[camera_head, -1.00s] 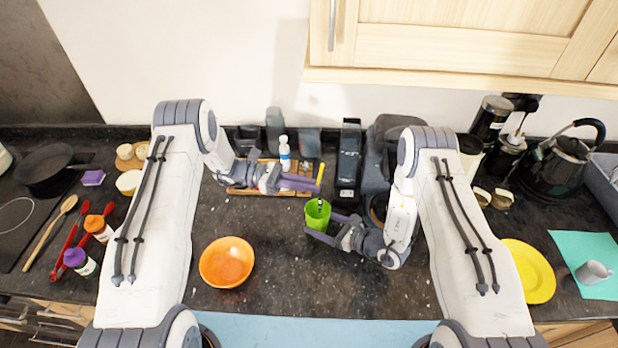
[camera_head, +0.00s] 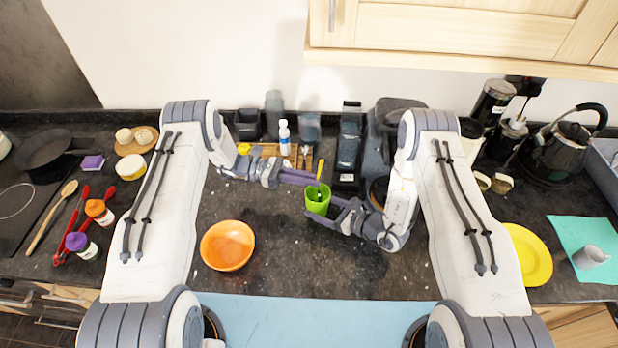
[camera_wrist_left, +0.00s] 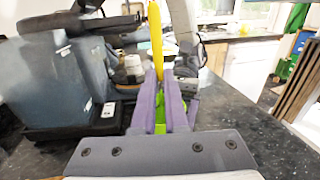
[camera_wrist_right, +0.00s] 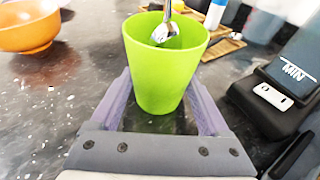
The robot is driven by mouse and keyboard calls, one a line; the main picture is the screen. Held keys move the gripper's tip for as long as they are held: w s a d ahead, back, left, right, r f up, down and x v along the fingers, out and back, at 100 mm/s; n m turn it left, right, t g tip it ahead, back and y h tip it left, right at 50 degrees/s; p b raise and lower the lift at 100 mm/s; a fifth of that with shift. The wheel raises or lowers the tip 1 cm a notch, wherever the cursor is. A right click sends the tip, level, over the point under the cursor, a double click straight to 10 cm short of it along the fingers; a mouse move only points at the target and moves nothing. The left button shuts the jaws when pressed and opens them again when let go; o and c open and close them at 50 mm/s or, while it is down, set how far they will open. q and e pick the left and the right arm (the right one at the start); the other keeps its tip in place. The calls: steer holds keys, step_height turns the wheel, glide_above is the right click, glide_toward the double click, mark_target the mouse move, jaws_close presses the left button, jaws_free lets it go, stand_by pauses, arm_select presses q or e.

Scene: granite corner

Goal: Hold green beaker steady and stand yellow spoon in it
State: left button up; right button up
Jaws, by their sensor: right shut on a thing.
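The green beaker (camera_head: 317,201) stands upright on the dark counter in the head view. My right gripper (camera_head: 338,213) is shut around its sides; the right wrist view shows the beaker (camera_wrist_right: 163,75) between its two fingers. My left gripper (camera_head: 314,180) is shut on the yellow spoon (camera_head: 319,170) and holds it upright over the beaker. In the left wrist view the spoon's yellow handle (camera_wrist_left: 156,40) rises from between the fingers. In the right wrist view the spoon's metal bowl (camera_wrist_right: 164,32) shows within the beaker's mouth. Whether it touches the beaker is unclear.
An orange bowl (camera_head: 228,246) is left of the beaker. A wooden tray (camera_head: 268,150) with a white bottle (camera_head: 284,138) stands behind, with dark appliances (camera_head: 349,150) to its right. A yellow plate (camera_head: 533,258) lies far right. The counter in front of the beaker is clear.

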arm_select(q)
steer(key=o, duration=0.5)
steer(key=v, duration=1.2)
stand_by(0.3)
arm_select(e)
steer(key=o, duration=0.8)
steer(key=shift+o, duration=0.2)
